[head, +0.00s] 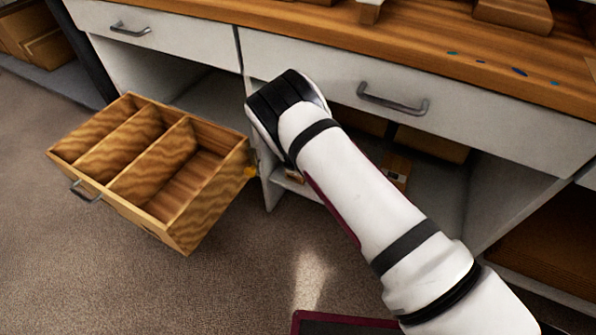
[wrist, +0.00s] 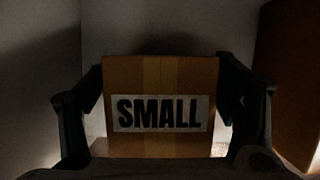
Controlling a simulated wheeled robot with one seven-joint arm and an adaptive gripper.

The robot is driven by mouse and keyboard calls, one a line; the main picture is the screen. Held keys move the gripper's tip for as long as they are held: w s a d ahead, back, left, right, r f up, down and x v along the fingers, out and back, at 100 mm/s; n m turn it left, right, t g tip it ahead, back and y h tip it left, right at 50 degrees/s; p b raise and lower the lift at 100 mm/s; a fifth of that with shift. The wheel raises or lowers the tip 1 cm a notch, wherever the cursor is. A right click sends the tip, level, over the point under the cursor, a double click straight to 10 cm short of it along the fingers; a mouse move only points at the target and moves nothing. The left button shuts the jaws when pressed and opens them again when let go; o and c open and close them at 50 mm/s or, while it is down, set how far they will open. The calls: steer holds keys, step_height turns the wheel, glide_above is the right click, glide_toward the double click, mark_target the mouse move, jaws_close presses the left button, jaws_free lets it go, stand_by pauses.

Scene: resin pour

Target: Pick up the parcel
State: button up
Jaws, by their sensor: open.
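The parcel (wrist: 160,77) is a brown cardboard box with a paler tape strip down its middle and a white label reading "SMALL". It stands upright in the middle of the wrist view. My gripper (wrist: 161,92) is open, with one dark finger at each side of the parcel. The fingers reach alongside it, and I cannot tell whether either touches it. In the head view my arm reaches into the shelf space under the workbench and hides the gripper.
The workbench (head: 440,45) has white drawers above the open shelf. A wooden drawer box (head: 190,225) with compartments juts out at the left. A labelled box (head: 397,168) sits right of my arm, and a larger brown box (head: 432,143) lies behind. Bare carpet (head: 60,285) lies in front.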

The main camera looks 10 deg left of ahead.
steer(key=shift+c, duration=0.3)
steer(key=shift+r, duration=0.1)
steer(key=c, duration=1.4)
